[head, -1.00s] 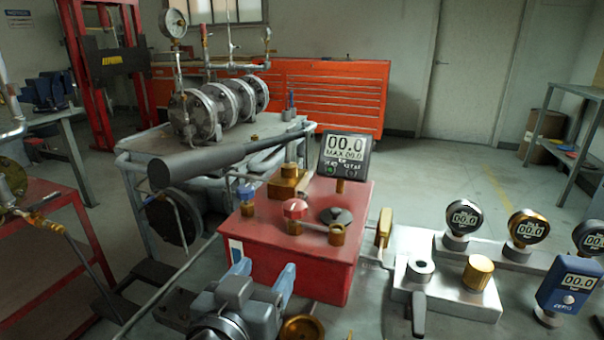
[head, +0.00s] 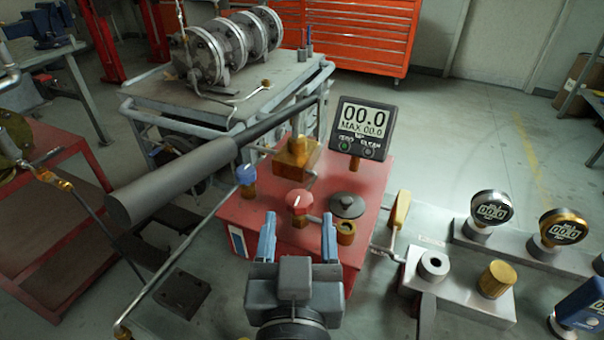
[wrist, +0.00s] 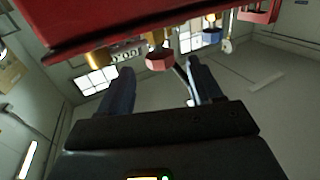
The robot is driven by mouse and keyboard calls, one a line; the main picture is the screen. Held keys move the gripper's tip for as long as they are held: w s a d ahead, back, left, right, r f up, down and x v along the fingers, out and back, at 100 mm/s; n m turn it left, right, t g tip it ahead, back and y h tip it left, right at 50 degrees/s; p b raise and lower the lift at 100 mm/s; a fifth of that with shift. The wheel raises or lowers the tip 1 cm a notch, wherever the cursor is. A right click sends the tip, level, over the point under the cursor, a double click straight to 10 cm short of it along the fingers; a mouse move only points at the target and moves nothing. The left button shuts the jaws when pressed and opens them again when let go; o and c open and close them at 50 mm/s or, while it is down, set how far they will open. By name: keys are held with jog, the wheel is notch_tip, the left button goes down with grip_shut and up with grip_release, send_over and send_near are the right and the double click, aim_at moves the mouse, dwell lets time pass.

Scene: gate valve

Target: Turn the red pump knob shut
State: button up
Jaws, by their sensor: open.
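The red pump knob (head: 299,202) has a white line on its top and sits on a brass stem on the red pump box (head: 250,218). My gripper (head: 298,233) is open and empty. In the head view its two blue fingers point toward the knob, with the knob just beyond and between the tips. In the wrist view the red knob (wrist: 160,61) shows above and between the dark fingers (wrist: 160,80), apart from both. The knob's far side is hidden.
A blue knob (head: 246,175) stands left of the red one, and a black round cap (head: 347,205) stands right. A digital display (head: 363,128) rises behind. A long grey handle (head: 180,180) crosses at left. Gauges (head: 491,207) stand on a metal block at right.

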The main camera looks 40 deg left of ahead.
aim_at(302, 193)
jog(key=p+x, duration=0.1)
jog(key=x, duration=0.6)
jog(key=shift+w+a, duration=0.2)
jog(key=c, duration=1)
jog(key=h+b, duration=0.1)
jog(key=b, duration=0.2)
jog(key=shift+f+m+t, duration=0.3)
jog(key=shift+f+m, duration=0.05)
jog(key=shift+m, duration=0.05)
jog(key=shift+h+b, duration=0.3)
jog(key=shift+b, duration=0.3)
jog(key=shift+d+r+m+t+h+b, duration=0.2)
jog(key=shift+m+t+h+b, duration=0.1)
jog(key=shift+m+b, duration=0.1)
